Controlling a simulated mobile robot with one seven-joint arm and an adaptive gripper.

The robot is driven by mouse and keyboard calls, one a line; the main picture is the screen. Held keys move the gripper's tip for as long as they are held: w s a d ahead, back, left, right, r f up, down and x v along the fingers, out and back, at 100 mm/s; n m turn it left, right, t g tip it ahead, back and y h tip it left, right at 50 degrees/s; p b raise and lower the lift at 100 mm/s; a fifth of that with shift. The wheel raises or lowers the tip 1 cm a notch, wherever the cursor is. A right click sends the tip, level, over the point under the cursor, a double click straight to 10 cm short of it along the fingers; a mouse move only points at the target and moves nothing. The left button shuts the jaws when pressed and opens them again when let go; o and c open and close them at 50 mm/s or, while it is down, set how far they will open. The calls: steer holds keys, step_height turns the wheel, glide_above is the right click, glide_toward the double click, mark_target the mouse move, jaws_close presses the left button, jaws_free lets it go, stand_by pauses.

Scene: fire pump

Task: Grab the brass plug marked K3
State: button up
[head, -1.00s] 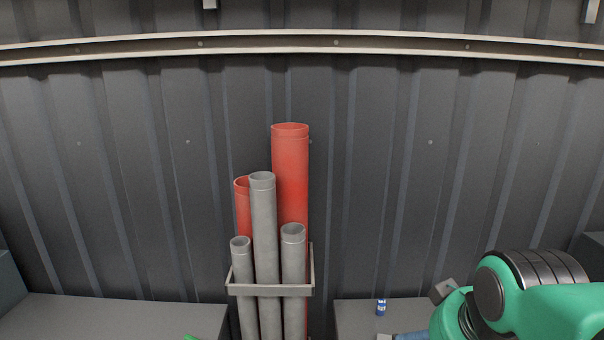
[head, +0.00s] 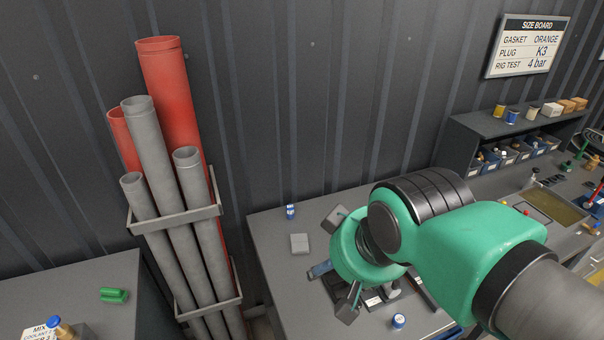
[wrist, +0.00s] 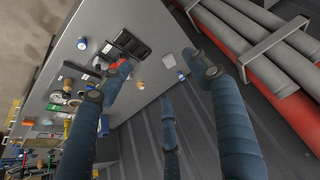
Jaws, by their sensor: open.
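I cannot pick out a brass plug with a readable K3 mark in either view. The size board (head: 530,46) on the wall reads "PLUG K3". In the wrist view a small tan-orange piece (wrist: 140,85) lies on the grey bench (wrist: 150,20), its marking unreadable. My gripper (wrist: 155,72) is open and empty, its blue fingers spread over the bench. In the head view my green arm and gripper (head: 343,262) hang over the bench and hide part of what lies there.
Grey and red pipes (head: 165,120) stand in a rack left of the bench. A blue can (head: 290,211) and a grey block (head: 299,243) sit near the bench's left side. A shelf (head: 480,130) with blue bins stands at the back right.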

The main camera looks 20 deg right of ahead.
steer(key=w+d+f+n+g, duration=0.1)
steer(key=w+d, duration=0.3)
steer(key=w, duration=0.5)
steer(key=w+d+f+g, duration=0.1)
steer(key=w+d, duration=0.4)
steer(key=w, duration=0.4)
steer(key=w+d+f+n+g, duration=0.1)
steer(key=w+d, duration=0.3)
steer(key=w, duration=0.4)
steer(key=w+d+f+g, duration=0.1)
steer(key=w+d+f, duration=0.6)
steer(key=d+f, duration=0.2)
steer(key=w+d+f+n+g, duration=0.1)
steer(key=w+d+f, duration=0.7)
steer(key=f, duration=0.5)
steer(key=shift+w+d+f+n+g+b, duration=0.15)
steer(key=shift+d+f+n+g+b, duration=0.15)
steer(key=shift+d, duration=0.55)
steer(key=shift+f, duration=0.1)
